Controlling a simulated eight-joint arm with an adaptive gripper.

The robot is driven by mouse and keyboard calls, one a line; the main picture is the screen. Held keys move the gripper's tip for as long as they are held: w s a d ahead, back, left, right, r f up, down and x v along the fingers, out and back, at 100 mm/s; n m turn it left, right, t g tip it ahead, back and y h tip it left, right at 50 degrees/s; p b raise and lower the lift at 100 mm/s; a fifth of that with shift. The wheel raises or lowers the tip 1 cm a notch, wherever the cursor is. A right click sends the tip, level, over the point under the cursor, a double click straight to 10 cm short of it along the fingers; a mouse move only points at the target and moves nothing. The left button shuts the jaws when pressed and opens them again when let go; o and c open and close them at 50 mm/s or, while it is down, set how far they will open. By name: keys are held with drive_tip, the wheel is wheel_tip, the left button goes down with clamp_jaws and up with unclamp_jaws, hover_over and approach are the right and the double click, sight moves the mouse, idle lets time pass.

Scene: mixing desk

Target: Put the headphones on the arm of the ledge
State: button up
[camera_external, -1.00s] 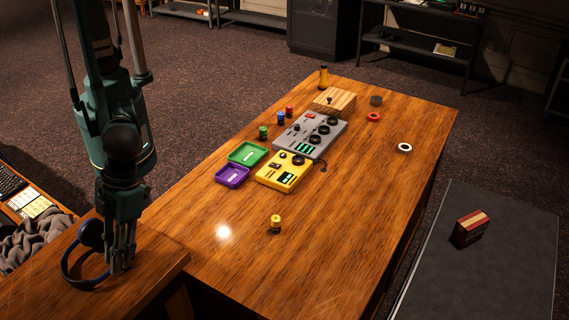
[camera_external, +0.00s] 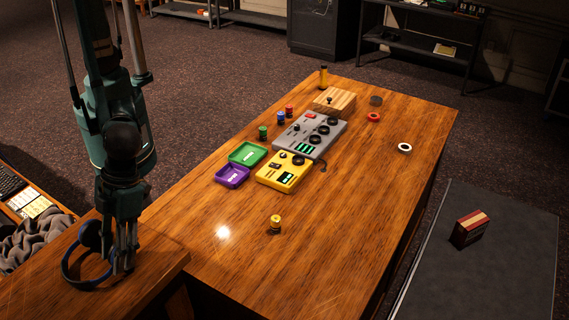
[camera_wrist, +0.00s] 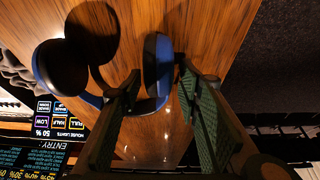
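The dark blue headphones (camera_external: 70,272) lie on the raised wooden ledge (camera_external: 150,272) at the lower left of the external view. In the wrist view, one round ear cup (camera_wrist: 58,66) lies to the left, and the blue band curves below toward the other ear cup (camera_wrist: 157,68). My gripper (camera_external: 121,270) points down at the right side of the headphones. In the wrist view my gripper (camera_wrist: 158,78) is open, with its fingers on either side of the right ear cup. The right finger looks close to the cup; I cannot tell whether it touches. Which part is the ledge's arm is unclear.
The large wooden desk (camera_external: 330,225) holds a yellow device (camera_external: 284,171), a grey mixer (camera_external: 309,136), green and purple trays (camera_external: 248,153), and a small yellow cylinder (camera_external: 275,224). A screen panel (camera_wrist: 60,122) and grey cloth (camera_external: 38,240) lie left of the ledge.

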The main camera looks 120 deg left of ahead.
drive_tip(key=shift+v, duration=5.8)
drive_tip(key=shift+a, duration=0.1)
drive_tip(key=s+a+r+n+t, duration=0.1)
drive_tip(key=s+a+r+n, duration=0.2)
drive_tip(key=a, duration=0.5)
drive_tip(key=s+a+r+n+t+y, duration=0.1)
drive_tip(key=a+r+n+t, duration=0.15)
drive_tip(key=a+r, duration=0.4)
drive_tip(key=s+a+r+n, duration=0.2)
drive_tip(key=a+r+n, duration=0.1)
drive_tip(key=a, duration=0.6)
drive_tip(key=s+a+n+t+y, duration=0.1)
drive_tip(key=s+a+n+t, duration=0.1)
drive_tip(key=s+a+n, duration=0.3)
drive_tip(key=s+a+r+n+t+y, duration=0.1)
drive_tip(key=s+a+n, duration=0.4)
drive_tip(key=s+a, duration=0.6)
drive_tip(key=shift+a+t+y, duration=0.55)
drive_tip(key=shift+a+y, duration=0.25)
drive_tip(key=shift+a, duration=2.35)
